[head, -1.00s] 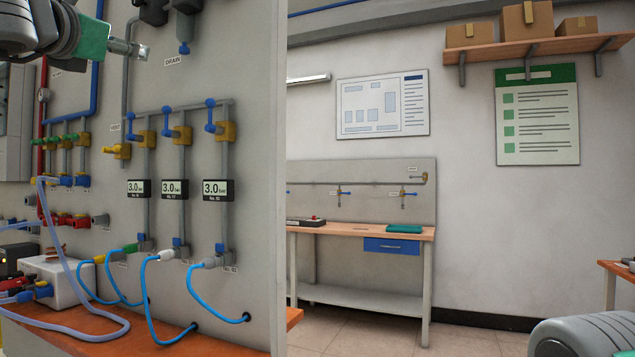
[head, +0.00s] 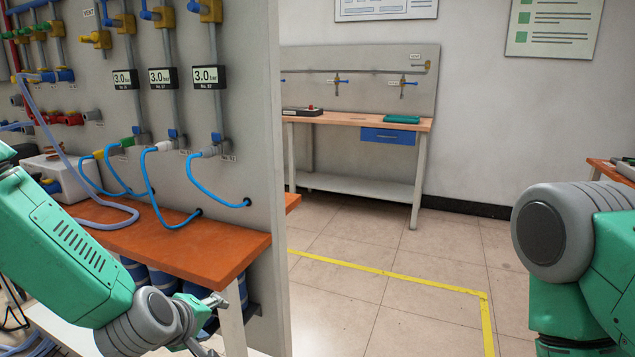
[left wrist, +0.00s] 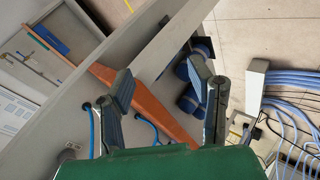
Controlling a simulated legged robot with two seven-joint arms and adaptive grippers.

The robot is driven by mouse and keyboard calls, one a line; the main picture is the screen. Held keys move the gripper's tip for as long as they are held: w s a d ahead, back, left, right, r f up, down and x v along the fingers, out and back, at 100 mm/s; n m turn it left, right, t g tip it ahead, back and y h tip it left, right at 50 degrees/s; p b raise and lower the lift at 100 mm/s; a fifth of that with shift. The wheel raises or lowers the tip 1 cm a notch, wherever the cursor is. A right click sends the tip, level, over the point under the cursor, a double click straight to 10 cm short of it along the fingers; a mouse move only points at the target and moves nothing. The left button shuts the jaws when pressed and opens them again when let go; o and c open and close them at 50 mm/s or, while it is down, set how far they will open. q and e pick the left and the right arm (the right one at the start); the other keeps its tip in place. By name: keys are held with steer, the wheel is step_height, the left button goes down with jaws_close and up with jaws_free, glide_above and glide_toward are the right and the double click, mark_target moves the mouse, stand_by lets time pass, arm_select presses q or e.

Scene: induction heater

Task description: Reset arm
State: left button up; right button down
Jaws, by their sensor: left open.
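My left arm, green and grey, comes in at the lower left of the head view. Its gripper (head: 212,318) is small and partly cut off by the bottom edge, in front of the orange bench (head: 190,245). In the left wrist view the gripper (left wrist: 162,82) has its two dark-padded fingers spread, with nothing between them. The bench edge and wall panel show beyond the fingers, apart from them as far as I can tell. My right arm shows at the right edge of the head view as a grey joint and green links. Its gripper is out of frame.
A grey panel (head: 252,120) carries pipes, valves, 3.0 bar gauges (head: 162,78) and blue hoses (head: 215,192). A white box (head: 62,175) stands on the bench. Blue cylinders (left wrist: 192,98) are under the bench. The tiled floor (head: 400,260) with a yellow line is clear. A workbench (head: 360,122) stands behind.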

arm_select(q)
steer(key=s+a+f+m+g, duration=0.35)
steer(key=s+f+m, duration=0.25)
steer(key=s+f, duration=0.9)
steer(key=s+a+f+m+g, duration=0.2)
steer(key=s+m, duration=0.1)
steer(key=s, duration=0.6)
steer(key=s+a+f+m+g+y+p, duration=0.1)
steer(key=s+a+f+m+g, duration=0.1)
steer(key=s, duration=0.8)
steer(key=shift+a+m+g, duration=0.3)
steer(key=shift+m+g, duration=0.1)
steer(key=shift+g, duration=0.15)
